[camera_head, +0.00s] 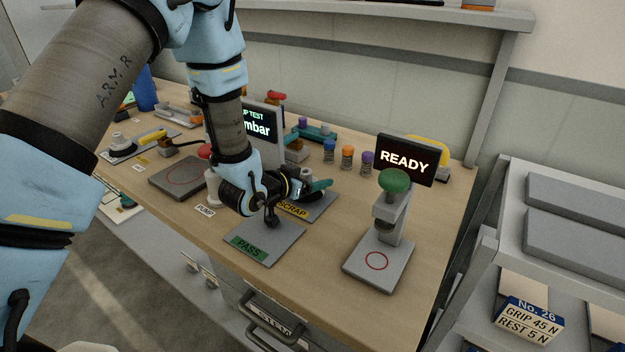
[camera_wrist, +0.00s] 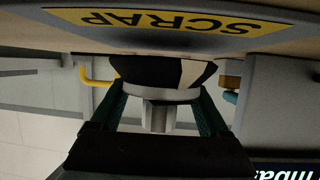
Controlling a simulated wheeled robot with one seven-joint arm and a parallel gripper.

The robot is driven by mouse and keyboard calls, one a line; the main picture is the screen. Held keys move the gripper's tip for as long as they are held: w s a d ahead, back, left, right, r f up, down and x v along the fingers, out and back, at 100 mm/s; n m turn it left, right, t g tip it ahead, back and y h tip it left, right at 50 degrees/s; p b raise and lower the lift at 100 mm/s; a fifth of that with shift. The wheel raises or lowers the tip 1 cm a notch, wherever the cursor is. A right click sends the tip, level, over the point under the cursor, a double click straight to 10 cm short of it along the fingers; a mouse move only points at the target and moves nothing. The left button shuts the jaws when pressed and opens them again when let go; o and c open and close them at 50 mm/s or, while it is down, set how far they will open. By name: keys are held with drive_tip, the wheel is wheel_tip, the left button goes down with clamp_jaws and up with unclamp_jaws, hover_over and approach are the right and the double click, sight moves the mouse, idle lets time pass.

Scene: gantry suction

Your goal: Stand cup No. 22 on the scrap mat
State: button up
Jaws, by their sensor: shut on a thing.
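My gripper (camera_head: 305,187) is shut on a suction cup over the scrap mat (camera_head: 322,207). In the wrist view, which is upside down, my gripper's two teal fingers (camera_wrist: 160,108) flank the cup (camera_wrist: 160,93). The cup has a black bell, a pale collar and a grey stem. Its black bell is turned towards the mat, and the yellow SCRAP label of the mat (camera_wrist: 85,42) shows beyond it. No number on the cup is readable.
The grey pass mat (camera_head: 275,240) lies in front of my gripper. A press stand (camera_head: 395,225) with a green knob and a READY screen (camera_head: 404,160) are to the right. Several small coloured cups (camera_head: 347,158) stand behind. A test screen (camera_head: 262,135) stands close behind my arm.

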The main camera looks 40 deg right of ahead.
drive_tip(key=o, duration=1.3)
drive_tip(key=shift+s+a+f, duration=0.15)
drive_tip(key=shift+a+f, duration=0.1)
drive_tip(key=shift+f, duration=0.6)
drive_tip(key=shift+o, duration=0.2)
drive_tip(key=shift+r, duration=0.1)
drive_tip(key=shift+d+r+p, duration=0.1)
drive_tip(key=shift+r+p, duration=0.5)
drive_tip(key=shift+p, duration=0.2)
drive_tip(key=b+v, duration=0.1)
drive_tip(key=v, duration=0.3)
drive_tip(key=b+v, duration=0.1)
drive_tip(key=v, duration=0.3)
drive_tip(key=b+v, duration=0.1)
drive_tip(key=v, duration=0.2)
drive_tip(key=shift+a+r, duration=0.3)
drive_tip(key=shift+r, duration=0.1)
